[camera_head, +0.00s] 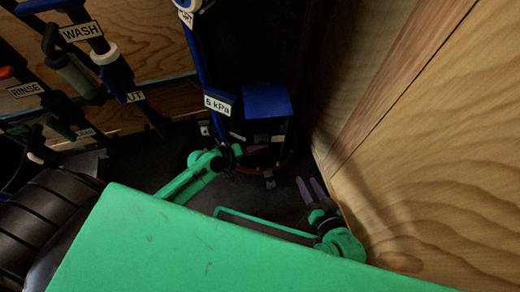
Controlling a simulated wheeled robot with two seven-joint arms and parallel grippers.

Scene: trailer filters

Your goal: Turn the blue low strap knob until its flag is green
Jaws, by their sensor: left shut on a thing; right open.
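The blue-topped housing (267,101) stands upright in the middle back, with a dark body. A thin reddish-brown strap (283,164) runs round its low part. My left gripper (257,150) reaches in from the left and is shut at the low front of this housing. The knob is too dark and too covered by the gripper to make out, and I cannot tell the colour of its flag. My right gripper (311,188) is open and empty, to the right of the housing and apart from it, fingers pointing up and left.
A "5 kPa" label (217,104) is on the post left of the housing. Pipes labelled "WASH" (80,32) and "RINSE" (26,89) stand at the left. A wooden wall (440,150) closes the right side, close to my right arm. The floor between my grippers is dark.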

